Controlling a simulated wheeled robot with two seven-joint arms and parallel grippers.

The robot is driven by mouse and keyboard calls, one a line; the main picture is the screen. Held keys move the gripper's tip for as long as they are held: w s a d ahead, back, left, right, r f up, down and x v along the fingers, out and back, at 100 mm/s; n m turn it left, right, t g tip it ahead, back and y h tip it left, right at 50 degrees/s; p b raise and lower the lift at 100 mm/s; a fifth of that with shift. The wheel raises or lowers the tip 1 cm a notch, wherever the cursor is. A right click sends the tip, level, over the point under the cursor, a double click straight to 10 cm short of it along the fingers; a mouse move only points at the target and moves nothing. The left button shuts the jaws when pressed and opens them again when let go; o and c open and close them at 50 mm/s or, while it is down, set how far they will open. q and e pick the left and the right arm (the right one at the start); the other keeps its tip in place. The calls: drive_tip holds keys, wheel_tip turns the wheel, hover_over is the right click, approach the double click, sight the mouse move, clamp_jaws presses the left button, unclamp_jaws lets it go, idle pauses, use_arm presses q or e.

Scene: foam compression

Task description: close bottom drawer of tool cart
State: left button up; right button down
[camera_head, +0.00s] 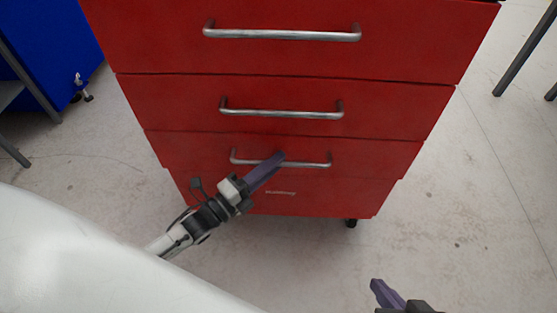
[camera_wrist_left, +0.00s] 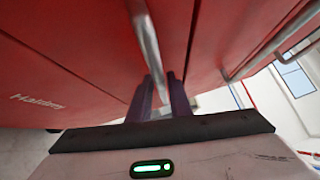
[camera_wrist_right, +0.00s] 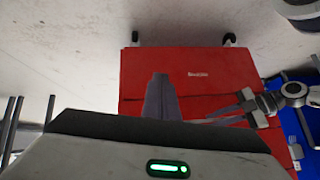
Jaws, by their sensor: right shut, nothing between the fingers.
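The red tool cart (camera_head: 290,62) stands in front of me, with silver handles on its drawers. The bottom drawer (camera_head: 370,160) has the lowest handle (camera_head: 315,165). Its front edge overhangs the labelled panel below; I cannot tell how far the drawer is out. My left gripper (camera_head: 276,158) reaches this handle from the lower left. In the left wrist view, the handle (camera_wrist_left: 145,35) runs between the two purple fingers (camera_wrist_left: 162,92), filling the narrow gap. My right gripper (camera_head: 377,288) is shut and empty, low and apart from the cart; its fingers show in the right wrist view (camera_wrist_right: 161,95).
The labelled lower panel (camera_head: 330,198) and a black caster (camera_head: 351,223) are under the drawer. A blue cabinet (camera_head: 50,40) is at the upper left, and dark table legs (camera_head: 525,55) are at the upper right. The floor (camera_head: 470,190) right of the cart is clear.

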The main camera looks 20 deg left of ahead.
use_arm(q)
drive_tip(key=p+v, duration=0.1)
drive_tip(key=v, duration=0.8)
use_arm(e)
drive_tip(key=shift+s+d+m+t, duration=0.3)
drive_tip(key=shift+s+d, duration=0.15)
drive_tip(key=shift+d, duration=0.15)
drive_tip(key=shift+a+r, duration=0.15)
drive_tip(key=shift+r, duration=0.15)
